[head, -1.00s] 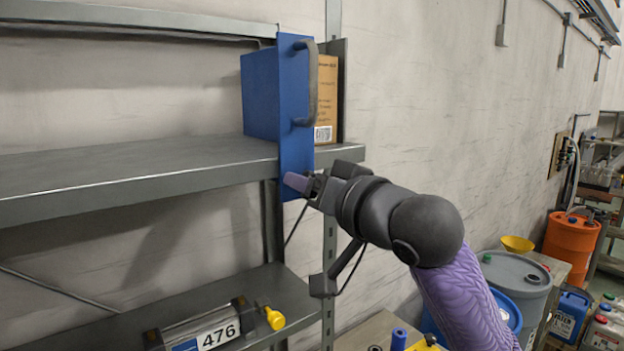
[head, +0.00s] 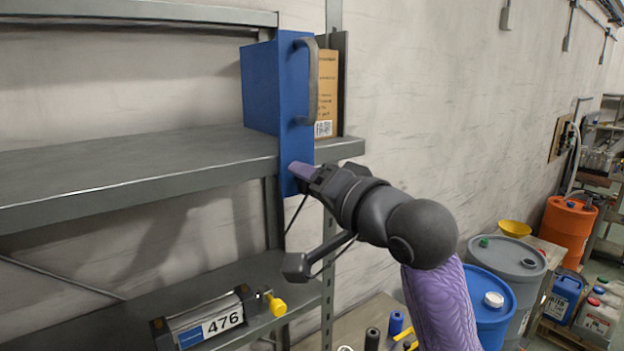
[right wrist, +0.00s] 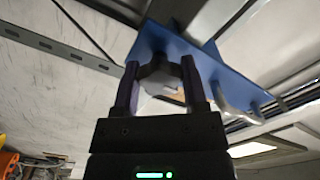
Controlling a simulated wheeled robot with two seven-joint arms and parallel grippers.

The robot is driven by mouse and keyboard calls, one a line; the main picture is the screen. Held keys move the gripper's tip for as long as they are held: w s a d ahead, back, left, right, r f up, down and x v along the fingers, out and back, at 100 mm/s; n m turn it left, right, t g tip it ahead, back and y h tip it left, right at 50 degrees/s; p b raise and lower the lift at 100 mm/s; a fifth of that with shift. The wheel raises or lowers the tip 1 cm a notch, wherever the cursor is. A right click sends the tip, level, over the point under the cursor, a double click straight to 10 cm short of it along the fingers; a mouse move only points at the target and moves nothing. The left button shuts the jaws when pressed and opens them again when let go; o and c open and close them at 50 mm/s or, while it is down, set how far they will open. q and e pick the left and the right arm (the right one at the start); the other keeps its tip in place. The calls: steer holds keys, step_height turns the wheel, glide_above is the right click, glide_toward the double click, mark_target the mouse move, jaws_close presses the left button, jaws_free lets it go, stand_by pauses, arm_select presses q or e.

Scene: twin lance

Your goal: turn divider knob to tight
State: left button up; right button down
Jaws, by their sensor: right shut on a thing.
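The blue divider (head: 292,110) stands upright at the right end of the upper shelf, with a dark handle (head: 313,82) on its face. Its lower part hangs in front of the shelf edge. My right gripper (head: 298,170) is at that lower part. In the right wrist view, the fingers of my right gripper (right wrist: 160,78) straddle a dark grey knob (right wrist: 158,68) on the blue plate and are shut on it. The knob is hidden behind the fingers in the head view. No tight mark or pointer can be read. My left gripper is not in view.
A cardboard box (head: 327,90) stands right behind the divider. The upper shelf (head: 120,165) is bare to the left. A cylinder labelled 476 (head: 215,322) with a yellow knob lies on the lower shelf. Drums (head: 505,275) and bottles stand at the lower right.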

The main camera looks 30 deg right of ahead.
stand_by(0.3)
steer(key=shift+c, duration=0.6)
jaws_free()
steer(key=shift+s, duration=0.1)
steer(key=s+b, duration=0.7)
steer(key=s, duration=0.2)
steer(key=shift+s+d, duration=0.4)
